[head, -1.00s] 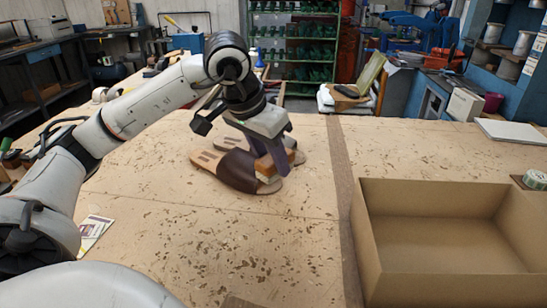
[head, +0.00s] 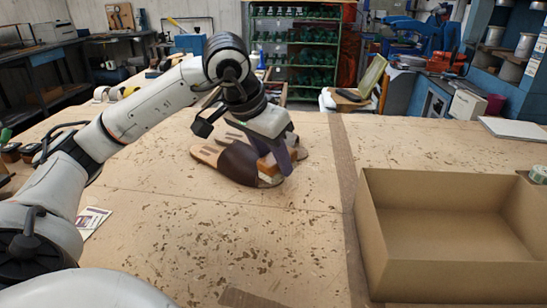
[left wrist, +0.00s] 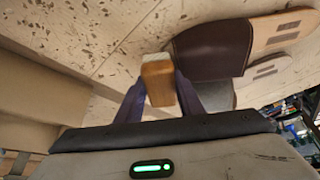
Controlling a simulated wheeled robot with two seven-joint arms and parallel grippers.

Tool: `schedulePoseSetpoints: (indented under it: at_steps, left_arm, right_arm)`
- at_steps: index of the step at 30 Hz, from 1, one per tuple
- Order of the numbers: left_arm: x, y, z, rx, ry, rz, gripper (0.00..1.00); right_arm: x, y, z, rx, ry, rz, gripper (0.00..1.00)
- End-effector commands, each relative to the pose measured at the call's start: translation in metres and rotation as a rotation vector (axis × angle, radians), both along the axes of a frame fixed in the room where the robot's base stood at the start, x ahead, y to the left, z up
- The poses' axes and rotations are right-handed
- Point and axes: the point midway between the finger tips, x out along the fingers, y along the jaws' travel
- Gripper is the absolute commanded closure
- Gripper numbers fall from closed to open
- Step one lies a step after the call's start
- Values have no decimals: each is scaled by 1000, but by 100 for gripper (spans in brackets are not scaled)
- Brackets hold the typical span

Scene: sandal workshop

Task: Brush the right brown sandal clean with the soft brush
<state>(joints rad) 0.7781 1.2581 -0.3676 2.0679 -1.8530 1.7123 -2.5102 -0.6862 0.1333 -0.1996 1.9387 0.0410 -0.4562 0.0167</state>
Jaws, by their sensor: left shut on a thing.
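My left gripper (head: 279,161) is shut on a wooden-backed brush (head: 268,168) with pale bristles. The brush is at the right end of the nearer brown sandal (head: 237,164), whose broad dark strap shows. Whether the bristles touch the sandal is not clear. A second sandal (head: 236,137) lies just behind and is partly hidden by my gripper. In the left wrist view the brush (left wrist: 158,82) is between the fingers, with the dark strap (left wrist: 213,48) beside it and the other sandal's sole (left wrist: 270,69) below. My right gripper is not in view.
An open, empty cardboard box (head: 362,225) stands to the right on the wooden worktable (head: 200,240). Dark specks are scattered over the tabletop. A printed card (head: 92,220) lies at the left, and a roll of tape (head: 538,174) is at the far right. The table's front middle is free.

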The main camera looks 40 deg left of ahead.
Motion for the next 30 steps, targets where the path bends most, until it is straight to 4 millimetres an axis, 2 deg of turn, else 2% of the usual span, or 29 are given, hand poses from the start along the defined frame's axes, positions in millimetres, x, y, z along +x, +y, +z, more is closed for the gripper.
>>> schedulePoseSetpoints:
  at_steps: [1,11,30]
  left_arm:
    - [-6,-5,-23,-9,59,-8,89]
    - [-5,-4,-19,-6,50,-6,89]
    - [21,3,-14,-2,39,-7,89]
  right_arm:
    - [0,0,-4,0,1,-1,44]
    - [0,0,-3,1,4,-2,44]
    - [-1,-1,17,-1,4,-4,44]
